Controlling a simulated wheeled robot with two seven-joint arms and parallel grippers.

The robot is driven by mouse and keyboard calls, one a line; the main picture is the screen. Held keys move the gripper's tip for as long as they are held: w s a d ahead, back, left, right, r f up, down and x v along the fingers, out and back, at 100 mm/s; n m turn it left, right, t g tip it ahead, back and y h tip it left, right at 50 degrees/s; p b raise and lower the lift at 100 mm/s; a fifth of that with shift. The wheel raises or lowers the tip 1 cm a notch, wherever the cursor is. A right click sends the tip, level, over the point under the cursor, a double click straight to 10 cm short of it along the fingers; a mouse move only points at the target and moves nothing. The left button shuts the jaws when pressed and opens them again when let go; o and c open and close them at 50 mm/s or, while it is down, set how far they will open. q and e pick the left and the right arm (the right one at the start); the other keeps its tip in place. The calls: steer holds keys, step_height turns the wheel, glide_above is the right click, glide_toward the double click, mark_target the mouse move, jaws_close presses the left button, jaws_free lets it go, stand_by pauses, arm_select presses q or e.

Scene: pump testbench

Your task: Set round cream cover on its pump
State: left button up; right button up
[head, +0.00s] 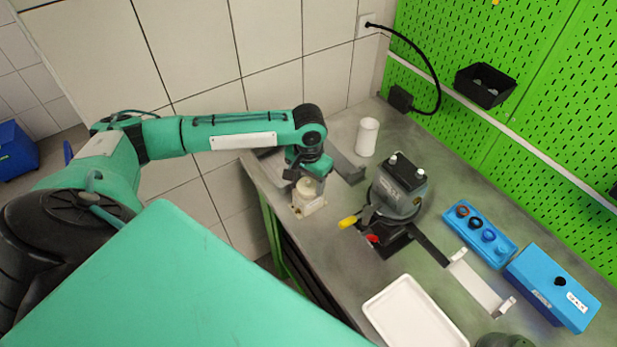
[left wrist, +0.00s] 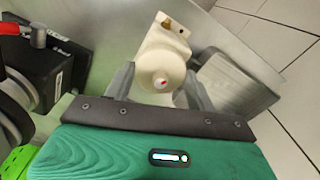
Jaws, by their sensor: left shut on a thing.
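The cream cover (head: 307,200), with a rounded body and a squarish plate end, is at the left edge of the bench in the head view. My left gripper (head: 306,178) comes down over it from above and is shut on it. The dark grey pump (head: 398,188) stands to the right, apart from the cover. My right gripper is not in view.
A white cylinder (head: 367,137) stands behind. A yellow-ended handle (head: 347,222) juts out before the pump. A blue tray with round parts (head: 480,234), a blue box (head: 553,287) and a white tray (head: 414,318) lie to the right. A tiled wall (head: 190,50) runs behind my arm.

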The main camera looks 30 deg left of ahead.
arm_select(q)
steer(key=shift+f, duration=0.6)
steer(key=o, duration=1.1)
step_height(320, 180, up, 14)
steer(key=b, duration=0.2)
steer(key=shift+b, duration=0.35)
steer(key=shift+s+f, duration=0.1)
steer(key=shift+f, duration=0.05)
